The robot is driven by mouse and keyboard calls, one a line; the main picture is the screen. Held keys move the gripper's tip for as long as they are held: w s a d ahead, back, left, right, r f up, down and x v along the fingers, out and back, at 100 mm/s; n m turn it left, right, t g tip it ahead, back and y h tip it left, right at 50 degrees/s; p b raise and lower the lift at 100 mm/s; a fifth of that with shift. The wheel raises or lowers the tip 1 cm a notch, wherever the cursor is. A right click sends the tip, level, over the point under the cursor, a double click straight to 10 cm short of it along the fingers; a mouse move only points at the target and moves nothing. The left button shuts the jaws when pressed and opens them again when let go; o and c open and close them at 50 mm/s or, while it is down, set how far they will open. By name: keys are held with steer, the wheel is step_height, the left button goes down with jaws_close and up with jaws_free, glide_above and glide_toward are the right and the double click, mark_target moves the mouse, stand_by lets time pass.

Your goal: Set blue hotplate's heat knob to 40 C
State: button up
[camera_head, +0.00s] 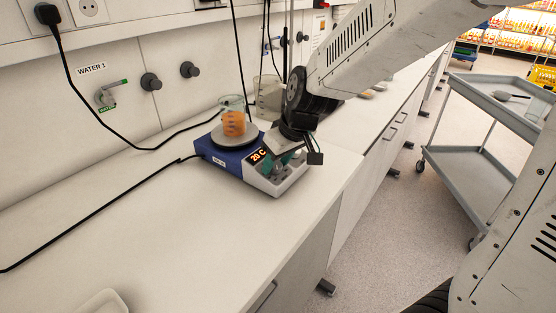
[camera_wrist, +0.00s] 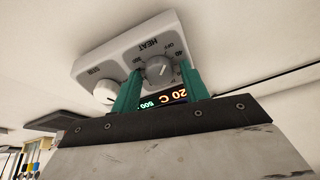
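The blue hotplate (camera_head: 228,162) stands on the bench with a pale front panel. Its display (camera_head: 258,156) reads 20 C; in the wrist view the display (camera_wrist: 163,101) also shows 500. The grey heat knob (camera_wrist: 158,69) sits under the HEAT lettering, with OFF and 40 marks beside it. My gripper (camera_wrist: 161,90) has its two green fingers apart on either side of the heat knob, with a gap visible; contact is not seen. In the head view my gripper (camera_head: 284,161) is at the hotplate's front and hides the knobs. The white second knob (camera_wrist: 105,92) is beside one finger.
A beaker of orange liquid (camera_head: 233,123) stands on the hotplate's top plate. A larger clear container (camera_head: 268,98) is behind it. Black cables (camera_head: 100,220) run over the bench and wall. A grey cart (camera_head: 475,145) stands at the right.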

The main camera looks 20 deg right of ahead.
steer(key=c, duration=0.7)
steer(key=shift+o, duration=0.2)
steer(key=shift+m, duration=0.4)
steer(key=shift+m+h, duration=0.3)
steer(key=shift+m, duration=2.2)
steer(key=o, duration=1)
steer(key=shift+c, duration=0.2)
